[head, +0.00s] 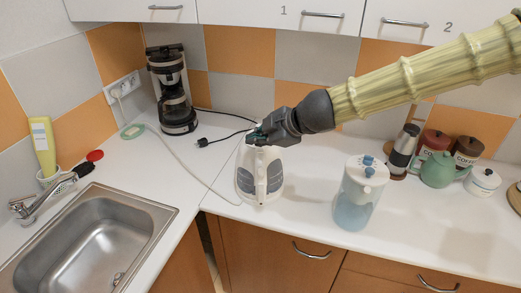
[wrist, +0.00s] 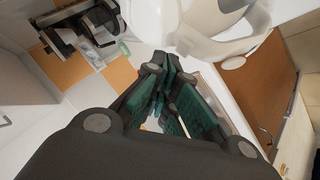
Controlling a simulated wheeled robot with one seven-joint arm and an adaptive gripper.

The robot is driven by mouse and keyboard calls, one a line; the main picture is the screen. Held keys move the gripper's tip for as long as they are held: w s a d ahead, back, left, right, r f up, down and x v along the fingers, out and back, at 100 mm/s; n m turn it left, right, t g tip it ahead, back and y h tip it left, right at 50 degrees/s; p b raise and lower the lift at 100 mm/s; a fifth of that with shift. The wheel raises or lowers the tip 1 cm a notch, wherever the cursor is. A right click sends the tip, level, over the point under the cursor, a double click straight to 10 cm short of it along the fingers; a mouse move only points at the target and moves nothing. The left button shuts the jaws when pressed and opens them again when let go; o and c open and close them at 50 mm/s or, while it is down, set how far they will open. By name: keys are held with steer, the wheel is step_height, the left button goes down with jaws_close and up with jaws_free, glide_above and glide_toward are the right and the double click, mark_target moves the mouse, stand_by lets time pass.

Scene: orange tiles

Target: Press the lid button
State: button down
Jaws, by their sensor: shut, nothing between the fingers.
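A white kettle (head: 259,180) with grey side windows stands on the counter in the head view, its handle facing the front. My gripper (head: 257,136) is shut and empty, right at the top of the kettle. It hides most of the lid, and I cannot see the kettle's lid button or tell whether I touch it. In the wrist view the closed fingers with teal pads (wrist: 162,68) point away from me. The white kettle (wrist: 225,35) is at the upper right there, beside the fingertips.
A coffee maker (head: 173,95) is at the back left, and a sink (head: 95,235) at the front left. Canisters and a green teapot (head: 437,170) are at right. A cable crosses the counter.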

steer(key=shift+f+b, duration=0.85)
steer(key=shift+b, duration=0.85)
stand_by(1.1)
steer(key=shift+r, duration=0.15)
stand_by(0.3)
steer(key=shift+r+p, duration=0.35)
steer(key=shift+r, duration=0.35)
steer(key=r+p, duration=0.3)
steer(key=r, duration=0.2)
steer(key=shift+s, duration=0.2)
stand_by(0.9)
